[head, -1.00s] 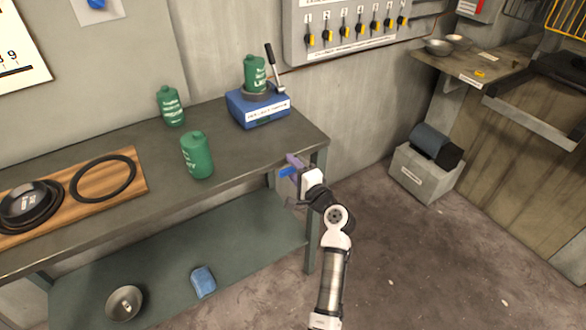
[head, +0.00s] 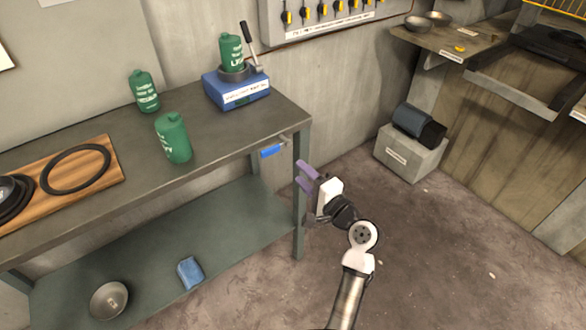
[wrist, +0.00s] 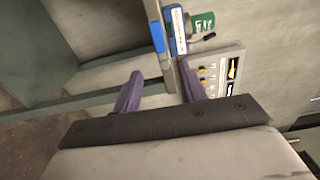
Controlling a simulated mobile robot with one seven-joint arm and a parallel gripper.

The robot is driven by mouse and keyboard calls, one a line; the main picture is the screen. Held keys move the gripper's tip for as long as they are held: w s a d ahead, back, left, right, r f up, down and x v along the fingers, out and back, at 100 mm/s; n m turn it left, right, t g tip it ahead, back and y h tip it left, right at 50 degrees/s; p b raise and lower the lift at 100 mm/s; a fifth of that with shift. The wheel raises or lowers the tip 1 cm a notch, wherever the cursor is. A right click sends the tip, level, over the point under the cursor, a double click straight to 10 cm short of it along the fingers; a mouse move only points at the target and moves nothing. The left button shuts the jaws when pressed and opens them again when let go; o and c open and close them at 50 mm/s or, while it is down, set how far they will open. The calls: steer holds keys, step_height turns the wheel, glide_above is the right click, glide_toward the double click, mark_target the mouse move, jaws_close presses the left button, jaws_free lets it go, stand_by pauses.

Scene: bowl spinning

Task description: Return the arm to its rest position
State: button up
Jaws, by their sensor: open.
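My gripper (head: 304,177) has purple fingers and is open and empty. In the head view it is just right of the workbench's (head: 232,142) right front corner, in front of a table leg and apart from the bench. In the wrist view the two fingers (wrist: 160,88) stand apart with nothing between them. My arm reaches up from the bottom of the head view, bent at the elbow. A blue handle-like piece (head: 271,151) sits at the bench's right end, left of the fingers; it also shows in the wrist view (wrist: 157,36).
On the bench are two green bottles (head: 173,138), a blue device (head: 237,90) holding another green bottle, and a wooden board (head: 108,180) with black rings. The lower shelf holds a bowl (head: 109,300) and blue sponge (head: 190,272). A grey box (head: 411,154) stands right; floor between is open.

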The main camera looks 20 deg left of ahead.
steer(key=shift+s+d, duration=0.35)
steer(key=shift+d, duration=0.05)
